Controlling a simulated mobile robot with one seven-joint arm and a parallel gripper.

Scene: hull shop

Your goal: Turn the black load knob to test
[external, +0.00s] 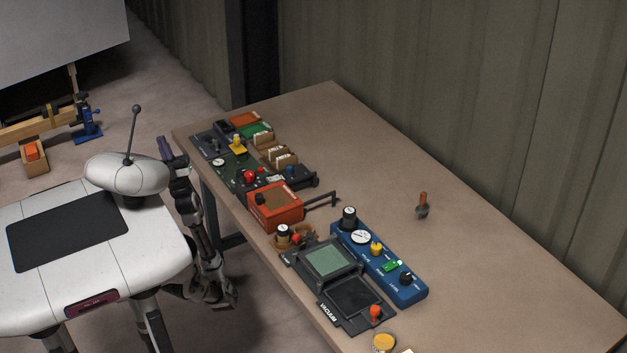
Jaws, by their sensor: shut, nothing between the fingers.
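A blue panel (378,263) lies along the middle of the bench. It carries a large black knob (349,214) at its far left end and a smaller black knob (405,277) at its near right end. A round white gauge, a yellow knob and a lit green switch sit between them. The labels are too small to read, so I cannot tell which black knob is the load knob or where it points. My gripper (229,296) hangs low beside the bench's left edge, well apart from the panel. It is shut and empty.
Next to the panel lies a dark device (330,258) with a greenish screen. An orange box (275,207) with a protruding dark handle stands farther back, near several small controls and card boxes. A small orange-topped object (422,205) stands alone. The bench's right side is mostly clear.

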